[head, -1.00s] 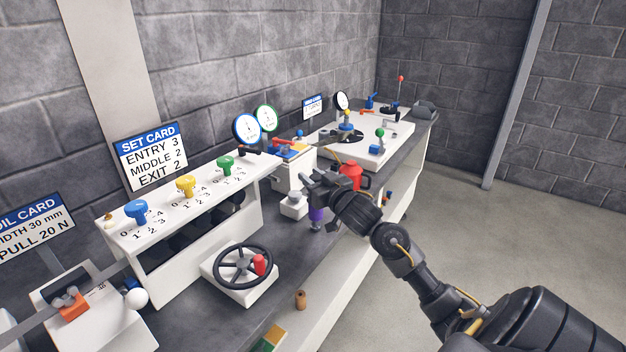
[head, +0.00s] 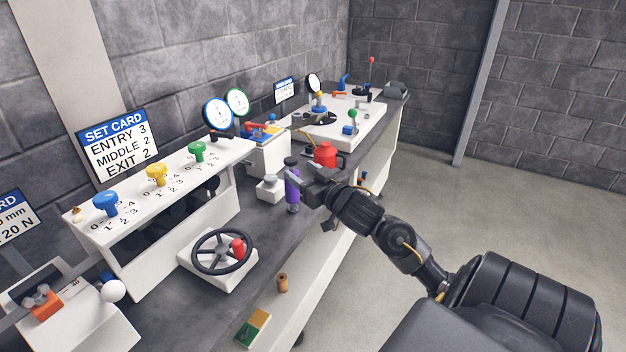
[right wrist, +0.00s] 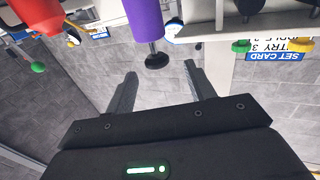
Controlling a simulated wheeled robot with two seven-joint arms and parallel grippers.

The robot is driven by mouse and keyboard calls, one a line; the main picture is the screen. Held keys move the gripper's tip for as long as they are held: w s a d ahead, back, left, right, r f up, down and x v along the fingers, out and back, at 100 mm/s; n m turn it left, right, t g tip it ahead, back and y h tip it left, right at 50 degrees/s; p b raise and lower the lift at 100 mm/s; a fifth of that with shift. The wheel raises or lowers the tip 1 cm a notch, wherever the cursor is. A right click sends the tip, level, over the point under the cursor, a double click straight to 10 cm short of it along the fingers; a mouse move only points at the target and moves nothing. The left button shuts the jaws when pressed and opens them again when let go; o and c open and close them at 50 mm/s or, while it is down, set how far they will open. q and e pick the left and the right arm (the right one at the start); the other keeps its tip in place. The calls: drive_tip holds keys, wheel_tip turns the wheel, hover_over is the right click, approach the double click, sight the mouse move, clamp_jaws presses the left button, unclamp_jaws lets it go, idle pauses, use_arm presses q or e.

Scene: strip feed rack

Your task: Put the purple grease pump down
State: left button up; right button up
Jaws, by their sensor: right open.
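The purple grease pump (head: 292,188) stands upright on the dark bench top (head: 262,218), beside a small white block. In the right wrist view the pump (right wrist: 146,20) shows upside down beyond the fingertips, with its dark round end visible and clear of both fingers. My right gripper (head: 312,194) is open and empty, just to the right of the pump in the head view. Its two spread fingers (right wrist: 160,74) have nothing between them in the right wrist view. My left gripper is not in view.
A red can (head: 326,154) stands close behind my right gripper. A black handwheel (head: 222,252) on a white base, a brown cylinder (head: 282,283) and a white rack with coloured knobs (head: 157,174) are nearer. Bare bench lies between handwheel and pump.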

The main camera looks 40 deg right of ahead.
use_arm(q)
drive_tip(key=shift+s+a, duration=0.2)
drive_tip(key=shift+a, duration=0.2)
use_arm(e)
drive_tip(key=s, duration=0.4)
drive_tip(key=shift+a, duration=0.25)
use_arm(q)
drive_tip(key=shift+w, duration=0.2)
